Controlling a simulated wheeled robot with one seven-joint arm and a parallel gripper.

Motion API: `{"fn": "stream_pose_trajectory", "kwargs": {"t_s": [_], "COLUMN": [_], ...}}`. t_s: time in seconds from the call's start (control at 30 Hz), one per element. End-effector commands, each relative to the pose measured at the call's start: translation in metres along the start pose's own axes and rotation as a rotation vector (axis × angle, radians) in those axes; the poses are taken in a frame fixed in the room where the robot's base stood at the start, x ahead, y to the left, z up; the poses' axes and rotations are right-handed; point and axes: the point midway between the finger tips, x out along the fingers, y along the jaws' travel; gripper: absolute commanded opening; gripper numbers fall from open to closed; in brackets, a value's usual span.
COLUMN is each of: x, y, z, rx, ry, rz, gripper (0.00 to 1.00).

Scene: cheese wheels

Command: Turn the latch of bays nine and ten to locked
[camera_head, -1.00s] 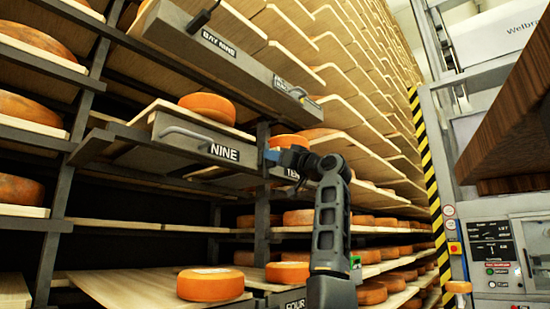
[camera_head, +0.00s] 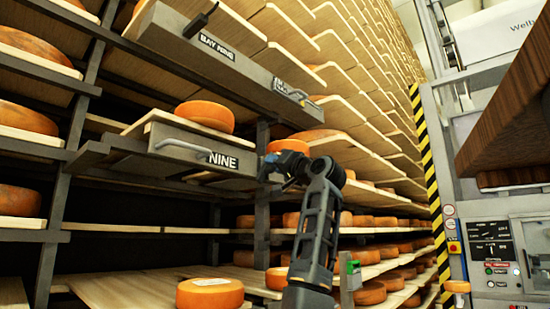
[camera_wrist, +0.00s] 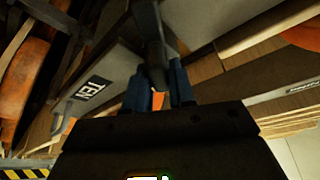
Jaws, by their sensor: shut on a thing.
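My gripper (camera_head: 268,170) is at the gap between the front labelled NINE (camera_head: 225,161) and the one labelled TEN to its right. In the wrist view its blue fingers (camera_wrist: 167,92) are shut on a dark latch lever (camera_wrist: 154,60) that comes down from above. The TEN front (camera_wrist: 105,80) is beside it there, left of the fingers. In the head view my gripper and wrist hide the TEN label and most of the latch, so its setting cannot be read.
A cheese wheel (camera_head: 205,116) lies on the board above NINE. A beam marked BAY NINE (camera_head: 220,50) juts out above, with a dark handle (camera_head: 199,21). Another cheese wheel (camera_head: 210,294) lies on a board below. A striped post (camera_head: 427,165) and control panel (camera_head: 491,243) stand right.

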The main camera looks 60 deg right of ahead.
Motion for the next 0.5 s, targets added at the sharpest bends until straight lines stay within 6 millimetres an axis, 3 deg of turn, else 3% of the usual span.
{"fn": "stream_pose_trajectory", "kwargs": {"t_s": [0.5], "x": [0.0019], "y": [-0.0011], "z": [-0.0032], "rx": [0.457], "ry": [-0.001], "rz": [0.189], "gripper": [0.00]}}
